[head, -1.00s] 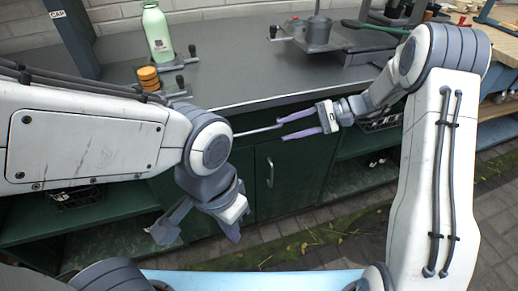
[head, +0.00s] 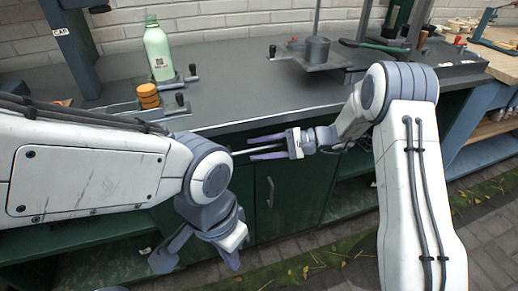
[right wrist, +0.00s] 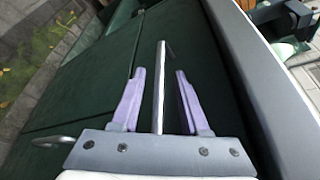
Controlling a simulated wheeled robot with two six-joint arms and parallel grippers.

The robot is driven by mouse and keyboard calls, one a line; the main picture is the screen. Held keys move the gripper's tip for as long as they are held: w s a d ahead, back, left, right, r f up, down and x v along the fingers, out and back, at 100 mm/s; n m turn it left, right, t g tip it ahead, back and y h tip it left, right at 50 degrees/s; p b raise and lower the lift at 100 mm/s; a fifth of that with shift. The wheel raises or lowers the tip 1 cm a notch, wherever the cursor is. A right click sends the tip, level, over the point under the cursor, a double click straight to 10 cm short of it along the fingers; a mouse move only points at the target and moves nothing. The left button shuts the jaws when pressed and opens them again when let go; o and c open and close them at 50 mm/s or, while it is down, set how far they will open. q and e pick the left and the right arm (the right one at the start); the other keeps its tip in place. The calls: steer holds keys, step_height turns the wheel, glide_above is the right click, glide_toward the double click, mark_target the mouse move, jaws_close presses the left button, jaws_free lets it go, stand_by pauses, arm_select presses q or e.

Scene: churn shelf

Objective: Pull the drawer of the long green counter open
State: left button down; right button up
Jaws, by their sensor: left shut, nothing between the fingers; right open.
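The long green counter (head: 215,105) has a grey top and dark green fronts. Its drawer front (right wrist: 205,70) looks shut in the right wrist view, with a straight metal bar handle (right wrist: 159,85). My right gripper (head: 254,148) is open at the handle in the head view. In the right wrist view, the bar runs between the spread purple fingers of the right gripper (right wrist: 160,75), with a gap on each side. My left gripper (head: 200,262) hangs low at the left, in front of the counter, away from the handle. Its jaws are shut and empty.
A door with a vertical handle (head: 270,192) is below the drawer. On the top stand a green bottle (head: 158,52), an orange stack (head: 148,96) and a grey pot (head: 317,50). Open shelves flank the door. Paving (head: 310,265) lies clear in front.

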jaws_close()
stand_by(1.4)
